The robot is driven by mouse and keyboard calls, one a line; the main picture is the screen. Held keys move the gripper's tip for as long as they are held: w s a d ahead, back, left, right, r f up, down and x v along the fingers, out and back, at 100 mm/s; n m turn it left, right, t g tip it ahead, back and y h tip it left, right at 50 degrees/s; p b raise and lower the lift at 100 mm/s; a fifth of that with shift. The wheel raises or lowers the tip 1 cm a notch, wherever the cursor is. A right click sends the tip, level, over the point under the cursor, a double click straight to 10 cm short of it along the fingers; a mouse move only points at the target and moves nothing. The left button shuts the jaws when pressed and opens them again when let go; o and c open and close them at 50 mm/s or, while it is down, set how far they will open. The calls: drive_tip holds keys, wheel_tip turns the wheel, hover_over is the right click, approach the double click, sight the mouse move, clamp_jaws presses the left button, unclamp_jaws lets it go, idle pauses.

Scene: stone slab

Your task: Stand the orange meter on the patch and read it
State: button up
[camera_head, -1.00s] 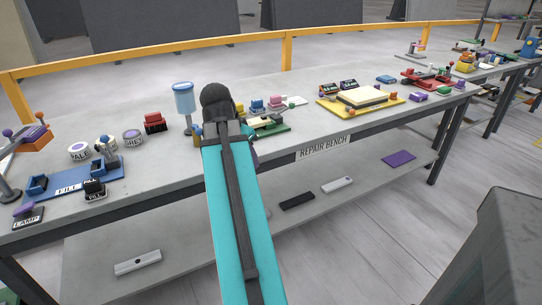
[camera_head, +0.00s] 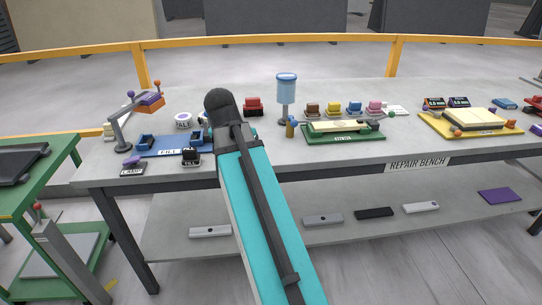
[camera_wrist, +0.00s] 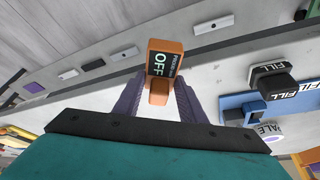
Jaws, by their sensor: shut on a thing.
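The orange meter (camera_wrist: 165,58) is between the two purple fingers of my gripper (camera_wrist: 159,88) in the wrist view. My gripper is shut on it. Its dark display reads OFF, and the lettering runs sideways in the picture. In the head view my own arm hides the gripper and the meter. A cream slab (camera_head: 474,119) lies on a yellow tray (camera_head: 436,125) at the right of the repair bench. I cannot make out a marked patch on it.
The repair bench (camera_head: 300,158) carries a blue FILL tray (camera_head: 172,151), a black FILL block (camera_head: 191,155), a lamp (camera_head: 119,135), a blue-topped dispenser (camera_head: 287,88) and a green tray (camera_head: 345,138). A green cart (camera_head: 62,165) stands at the left. Several bars lie on the lower shelf.

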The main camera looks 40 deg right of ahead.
drive_tip(key=w+a+n+t+y, duration=0.1)
drive_tip(key=w+a+n, duration=0.3)
drive_tip(key=a, duration=0.4)
drive_tip(key=w+a+n+y, duration=0.1)
drive_tip(key=w+a+n, duration=0.2)
drive_tip(key=a, duration=0.6)
drive_tip(key=w+a+n+t+y, duration=0.1)
drive_tip(key=w+a+n, duration=0.3)
drive_tip(key=a, duration=0.4)
drive_tip(key=shift+w+a+f+n+t+y, duration=0.2)
drive_tip(key=shift+w+f+n+t+y, duration=0.15)
drive_tip(key=shift+n, duration=0.35)
drive_tip(key=shift+a, duration=0.1)
